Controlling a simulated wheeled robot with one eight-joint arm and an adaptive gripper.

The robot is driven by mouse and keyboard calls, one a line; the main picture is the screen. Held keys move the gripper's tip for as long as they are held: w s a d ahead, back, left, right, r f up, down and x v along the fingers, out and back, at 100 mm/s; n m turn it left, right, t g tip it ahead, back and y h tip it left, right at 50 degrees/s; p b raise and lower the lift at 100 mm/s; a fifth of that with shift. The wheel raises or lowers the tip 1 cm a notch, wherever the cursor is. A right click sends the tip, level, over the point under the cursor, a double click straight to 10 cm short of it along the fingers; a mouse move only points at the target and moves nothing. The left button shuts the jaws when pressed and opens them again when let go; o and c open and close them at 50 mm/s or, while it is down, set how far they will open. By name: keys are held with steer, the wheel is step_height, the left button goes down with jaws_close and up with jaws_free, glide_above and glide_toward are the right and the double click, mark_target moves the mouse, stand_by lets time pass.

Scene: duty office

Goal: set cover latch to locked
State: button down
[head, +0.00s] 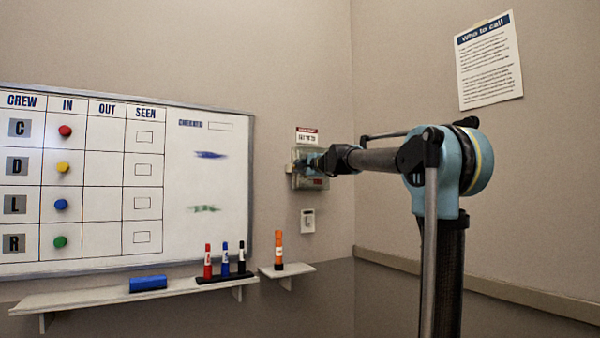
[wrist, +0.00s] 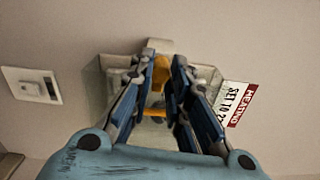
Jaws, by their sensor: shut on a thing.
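The cover (head: 299,180) is a small pale, see-through box on the wall left of the corner; my gripper hides part of it. In the wrist view the cover (wrist: 116,78) shows behind and on both sides of my fingers. The cover latch (wrist: 161,74) is an orange-yellow piece between my fingertips. My gripper (wrist: 163,66) is shut on it. In the head view my gripper (head: 318,163) reaches the cover from the right, and the latch cannot be made out there. Which position the latch is in cannot be told.
A red-topped heating sign (head: 307,136) is above the cover, and a white wall switch (head: 307,221) below it. A small shelf (head: 287,270) with an orange marker (head: 278,248) juts out lower left. The whiteboard (head: 180,258) with its ledge (head: 90,299) is further left.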

steer(key=shift+f+m, duration=0.1)
steer(key=shift+m, duration=0.3)
steer(key=c, duration=1.8)
jaws_free()
steer(key=shift+w+f, duration=0.1)
steer(key=v, duration=1.2)
